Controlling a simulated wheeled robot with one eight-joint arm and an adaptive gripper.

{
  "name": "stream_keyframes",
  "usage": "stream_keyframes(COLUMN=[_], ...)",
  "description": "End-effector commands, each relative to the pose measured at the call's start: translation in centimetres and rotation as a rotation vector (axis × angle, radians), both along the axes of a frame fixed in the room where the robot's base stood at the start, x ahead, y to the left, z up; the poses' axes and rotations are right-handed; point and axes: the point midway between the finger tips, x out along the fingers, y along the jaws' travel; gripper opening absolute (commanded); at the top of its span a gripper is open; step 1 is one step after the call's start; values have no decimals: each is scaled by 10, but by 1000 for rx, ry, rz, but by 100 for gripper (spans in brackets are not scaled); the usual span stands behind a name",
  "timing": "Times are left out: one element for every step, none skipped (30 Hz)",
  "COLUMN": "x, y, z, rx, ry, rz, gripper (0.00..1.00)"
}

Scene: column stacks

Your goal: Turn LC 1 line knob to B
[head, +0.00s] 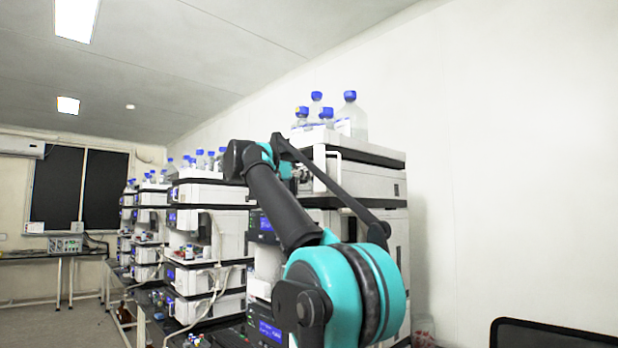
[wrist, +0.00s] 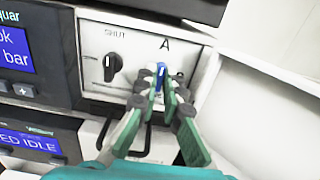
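In the wrist view, a light panel carries a narrow blue-topped knob (wrist: 161,70) below a large letter A. The knob's blue end points up towards the A. My gripper (wrist: 159,84) has its green and grey fingers close on both sides of this knob and appears shut on it. The knob's lower part is hidden by the fingers. No B mark can be seen. In the head view, my gripper is hidden behind my arm, which reaches to the nearest instrument stack (head: 375,168).
A black knob (wrist: 113,66) under the word SHUT sits left of the blue one. Blue displays (wrist: 12,48) are further left, and a black handle-like loop (wrist: 133,150) hangs below. Blue-capped bottles (head: 351,115) stand on top of the stack. More stacks line the bench at left.

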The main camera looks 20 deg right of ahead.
Motion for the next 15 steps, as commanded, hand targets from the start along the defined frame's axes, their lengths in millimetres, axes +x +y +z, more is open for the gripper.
stream_keyframes(x=[0, 0, 0, 0, 0, 0, 0, 0, 0, 0, 0, 0, 0, 0, 0], y=[0, 0, 0, 0, 0, 0, 0, 0, 0, 0, 0, 0, 0, 0, 0], z=[0, 0, 0, 0, 0, 0, 0, 0, 0, 0, 0, 0, 0, 0, 0], rx=[0, 0, 0, 1, 1, 2, 4, 5, 9, 12, 16, 21, 27, 32, 40], ry=[0, 0, -1, -2, -3, -7, -10, -15, -24, -33, -43, -58, -73, -87, -111], rz=[0, 0, 0, 0, 0, 0, 0, 0, 0, 0, 0, 0, 0, 0, 0], gripper=[0, 0, 0, 0, 0, 0, 0, 0, 0, 0, 0, 0, 0, 0, 0])
